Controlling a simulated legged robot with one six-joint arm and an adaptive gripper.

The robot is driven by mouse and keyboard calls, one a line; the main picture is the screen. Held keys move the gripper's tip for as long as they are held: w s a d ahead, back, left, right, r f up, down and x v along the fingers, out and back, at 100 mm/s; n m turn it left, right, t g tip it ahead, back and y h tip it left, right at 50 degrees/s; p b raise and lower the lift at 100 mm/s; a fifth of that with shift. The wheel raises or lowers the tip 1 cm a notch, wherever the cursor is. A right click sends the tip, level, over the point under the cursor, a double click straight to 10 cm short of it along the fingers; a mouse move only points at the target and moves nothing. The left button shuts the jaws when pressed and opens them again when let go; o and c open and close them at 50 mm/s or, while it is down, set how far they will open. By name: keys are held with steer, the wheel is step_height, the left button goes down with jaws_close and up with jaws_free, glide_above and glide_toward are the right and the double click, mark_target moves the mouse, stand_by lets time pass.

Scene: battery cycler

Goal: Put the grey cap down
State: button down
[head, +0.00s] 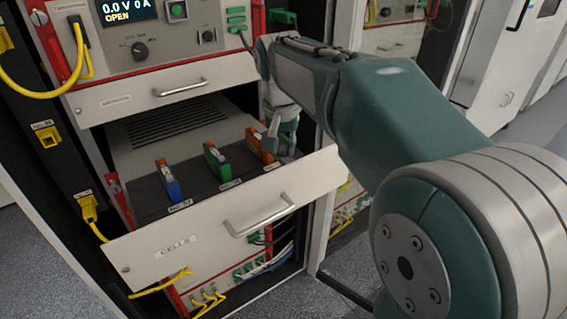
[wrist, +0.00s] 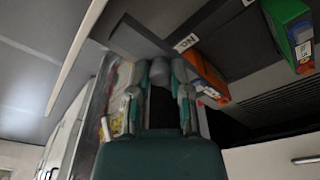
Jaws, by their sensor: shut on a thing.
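My gripper (head: 279,143) is low over the right end of the open drawer, beside the orange cell. In the wrist view, its two fingers (wrist: 159,78) are closed on a small rounded grey cap (wrist: 160,70). In the head view the cap cannot be told apart from the grey-green fingers. The open drawer (head: 205,232), labelled CELLS, holds a blue cell (head: 168,186), a green cell (head: 217,162) and an orange cell (head: 259,147) in a row. The orange cell (wrist: 208,78) is just right of the fingers in the wrist view. Whether the cap touches the drawer floor cannot be told.
A control panel (head: 150,45) with a display reading OPEN and a closed drawer (head: 150,92) are above the open drawer. Yellow cables (head: 62,88) hang at the left. The rack post stands close to my arm. Bare dark drawer floor lies between the cells.

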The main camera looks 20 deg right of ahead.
mark_target(284, 156)
steer(key=f, duration=0.1)
steer(key=d+f, duration=0.1)
steer(key=f, duration=0.1)
steer(key=shift+f, duration=0.25)
steer(key=shift+a+f, duration=0.15)
steer(key=shift+a, duration=0.2)
steer(key=shift+d+f, duration=0.1)
steer(key=shift+f, duration=0.25)
steer(key=c, duration=0.6)
jaws_free()
steer(key=shift+d, duration=0.1)
